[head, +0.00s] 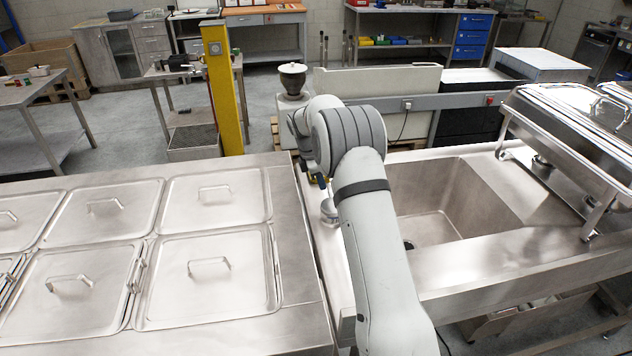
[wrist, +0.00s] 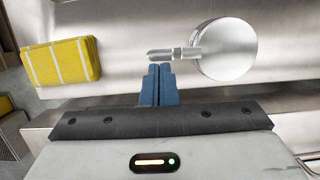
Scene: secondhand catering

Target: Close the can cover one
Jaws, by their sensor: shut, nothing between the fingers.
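A small round metal can (head: 329,211) stands on the steel counter beside the sink, partly hidden by my arm in the head view. In the wrist view its round silver top (wrist: 228,50) is seen from above, with a short pointed tab (wrist: 172,53) sticking out to the left. I cannot tell whether the cover is fully down. My gripper (wrist: 158,70) has blue fingers, shut and empty. Their tips are just below the tab in the wrist picture; I cannot tell whether they touch it. In the head view the gripper is mostly hidden behind my arm.
A yellow block with white stripes (wrist: 60,62) lies left of the fingers in the wrist view. A steel sink (head: 430,215) is to the right of my arm. Several lidded steel pans (head: 205,275) fill the left counter. A chafing dish (head: 575,125) stands at the right.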

